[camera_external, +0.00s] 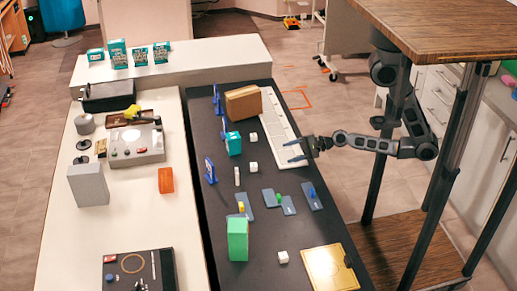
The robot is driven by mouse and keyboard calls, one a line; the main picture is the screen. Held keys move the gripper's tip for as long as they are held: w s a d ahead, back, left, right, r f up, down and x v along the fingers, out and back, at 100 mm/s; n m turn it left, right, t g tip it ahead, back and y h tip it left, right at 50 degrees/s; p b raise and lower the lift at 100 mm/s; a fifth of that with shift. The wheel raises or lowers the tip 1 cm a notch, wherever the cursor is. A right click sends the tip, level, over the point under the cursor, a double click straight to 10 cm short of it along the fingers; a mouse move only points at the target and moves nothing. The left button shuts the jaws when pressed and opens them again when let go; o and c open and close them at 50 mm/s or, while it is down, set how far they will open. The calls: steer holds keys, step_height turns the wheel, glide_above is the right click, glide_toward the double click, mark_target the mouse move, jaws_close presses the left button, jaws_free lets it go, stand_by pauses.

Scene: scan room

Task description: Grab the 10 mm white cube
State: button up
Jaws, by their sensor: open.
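Several small white blocks lie on the black tabletop. One white cube (253,138) sits right of a teal box, a second white cube (254,167) lies nearer the camera, and a third white cube (283,257) lies near the front, left of a yellow plate. A slim white upright block (237,176) stands left of the second cube. I cannot tell which cube is 10 mm.
A brown box (242,103), a teal box (233,143) and a tall green box (238,239) stand on the black table (265,215). Blue-grey plates (311,196) with small coloured parts lie mid-table. A white slotted strip (282,128) and a yellow plate (330,267) lie along the right side.

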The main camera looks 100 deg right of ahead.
mark_target(254, 134)
steer(key=w+d+m, duration=0.2)
steer(key=d, duration=0.1)
steer(key=w+d+m, duration=0.2)
steer(key=shift+d+f+y+b, duration=0.15)
steer(key=shift+f+y+b, duration=0.15)
steer(key=shift+f, duration=0.05)
steer(key=d+m, duration=0.1)
steer(key=d, duration=0.1)
steer(key=w+d+f+m, duration=0.1)
steer(key=d, duration=0.1)
steer(key=d+b, duration=0.1)
steer(key=shift+w+d+f+m+y, duration=0.2)
steer(key=shift+w+d+m+y, duration=0.1)
steer(key=shift+w+d+m, duration=0.1)
steer(key=d+m, duration=0.1)
steer(key=d, duration=0.2)
steer(key=s+d+y+b, duration=0.1)
steer(key=d, duration=0.2)
steer(key=d+m+b, duration=0.1)
steer(key=d, duration=0.2)
steer(key=shift+s+d+m+g+y, duration=0.2)
steer(key=shift+d+m+g+y, duration=0.1)
steer(key=shift+y, duration=0.1)
steer(key=shift+x, duration=3.8)
steer(key=shift+w+r, duration=0.1)
steer(key=c, duration=1)
